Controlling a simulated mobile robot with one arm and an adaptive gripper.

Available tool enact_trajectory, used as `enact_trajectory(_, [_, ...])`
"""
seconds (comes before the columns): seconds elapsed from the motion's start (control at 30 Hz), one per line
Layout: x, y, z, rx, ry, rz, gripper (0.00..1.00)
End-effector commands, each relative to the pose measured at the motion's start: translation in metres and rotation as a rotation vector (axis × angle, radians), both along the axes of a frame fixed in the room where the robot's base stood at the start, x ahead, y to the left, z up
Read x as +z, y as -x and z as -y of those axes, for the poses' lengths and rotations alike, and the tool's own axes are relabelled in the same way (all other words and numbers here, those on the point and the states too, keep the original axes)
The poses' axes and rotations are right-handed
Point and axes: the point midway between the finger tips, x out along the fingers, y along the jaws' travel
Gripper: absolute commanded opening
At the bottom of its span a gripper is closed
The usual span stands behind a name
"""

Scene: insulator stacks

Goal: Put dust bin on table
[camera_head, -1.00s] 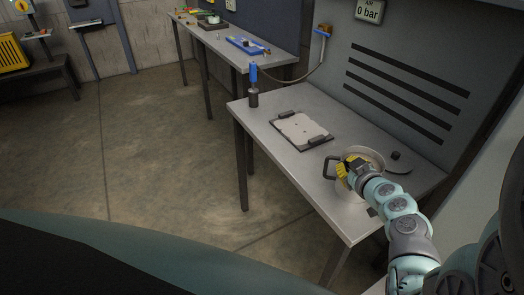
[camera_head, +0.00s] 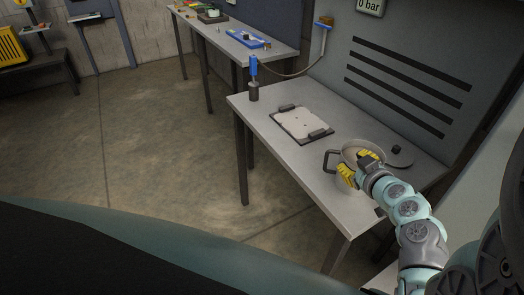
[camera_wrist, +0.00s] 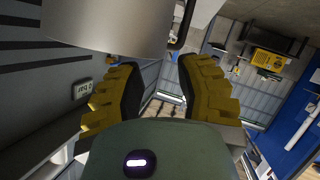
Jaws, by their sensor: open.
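The dust bin (camera_head: 350,153), a round pale metal container with a dark side handle (camera_head: 330,162), stands on the near grey table (camera_head: 285,152) toward its right end. In the wrist view the bin (camera_wrist: 110,28) fills the upper left as a smooth grey cylinder, with its handle at the right. My gripper (camera_head: 358,168) is at the near side of the bin, its yellow fingers spread apart. In the wrist view my gripper (camera_wrist: 158,75) is open with nothing between the fingers. I cannot tell whether a finger touches the bin; my gripper hides part of it.
A dark-framed plate (camera_head: 301,123) lies left of the bin. A blue-handled tool (camera_head: 253,80) stands at the table's far left corner. A slotted grey panel (camera_head: 405,95) rises behind the table.

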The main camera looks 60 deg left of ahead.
Motion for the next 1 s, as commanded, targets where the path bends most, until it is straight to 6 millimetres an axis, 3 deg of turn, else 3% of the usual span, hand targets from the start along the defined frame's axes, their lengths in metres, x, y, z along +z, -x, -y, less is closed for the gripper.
enact_trajectory(0.6, [0.025, 0.025, 0.068, -0.010, -0.001, 0.003, 0.34])
enact_trajectory(1.0, [0.031, 0.033, 0.078, -0.003, 0.001, -0.001, 0.34])
